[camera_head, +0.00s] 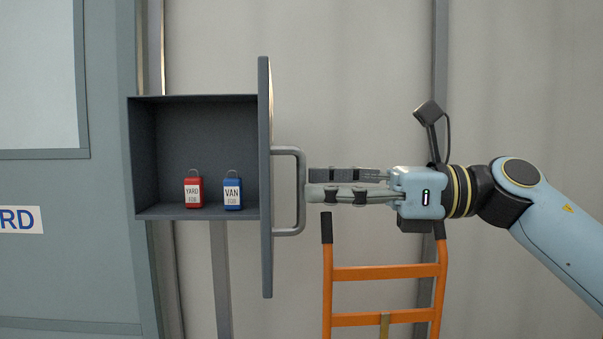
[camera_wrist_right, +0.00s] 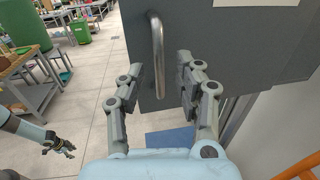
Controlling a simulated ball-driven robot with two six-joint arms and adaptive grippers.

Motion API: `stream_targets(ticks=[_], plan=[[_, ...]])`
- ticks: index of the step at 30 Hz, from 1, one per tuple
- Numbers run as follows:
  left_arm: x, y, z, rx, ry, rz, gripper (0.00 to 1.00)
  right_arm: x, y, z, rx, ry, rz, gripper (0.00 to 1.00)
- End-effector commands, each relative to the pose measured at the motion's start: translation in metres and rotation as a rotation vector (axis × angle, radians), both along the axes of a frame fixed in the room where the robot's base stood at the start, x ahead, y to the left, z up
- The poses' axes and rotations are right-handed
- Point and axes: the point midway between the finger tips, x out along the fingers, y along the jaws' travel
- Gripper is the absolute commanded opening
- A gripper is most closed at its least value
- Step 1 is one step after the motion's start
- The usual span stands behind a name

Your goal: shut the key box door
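The key box (camera_head: 195,130) is a dark grey open box on the wall. Its door (camera_head: 265,180) stands wide open, seen nearly edge-on in the head view; its broad face (camera_wrist_right: 230,50) fills the upper right of the right wrist view. The grey handle (camera_head: 302,190) projects to the right of the door. My right gripper (camera_head: 308,183) is open, its fingertips right at the handle. In the wrist view the handle (camera_wrist_right: 157,55) lies between the fingers' lines, just ahead; contact cannot be told. My left gripper (camera_wrist_right: 62,148) is small at the wrist view's left, its fingers unclear.
A red YARD tag (camera_head: 193,192) and a blue VAN tag (camera_head: 232,194) are inside the box. An orange hand truck (camera_head: 385,272) stands below my right gripper. A grey-blue door (camera_head: 75,240) is at the left. The wrist view shows benches (camera_wrist_right: 35,90) beyond open floor.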

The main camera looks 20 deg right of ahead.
Motion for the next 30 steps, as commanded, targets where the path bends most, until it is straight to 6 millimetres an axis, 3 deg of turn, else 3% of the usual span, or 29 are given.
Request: stream_targets(ticks=[9,19,27,30], plan=[[0.000,0.000,0.014,0.000,0.001,0.000,0.40,0.012,0.027,0.002,0.003,0.000,0.000,0.34],[-0.001,0.000,0.014,0.000,0.001,0.000,0.40,0.013,0.029,0.000,-0.001,0.000,0.000,0.34],[-0.001,0.000,0.014,0.000,0.001,0.000,0.40,0.013,0.029,0.000,0.000,0.000,0.000,0.00],[-0.001,0.000,0.014,0.000,0.001,0.000,0.40,0.013,0.029,0.000,0.000,0.001,0.000,0.00]])
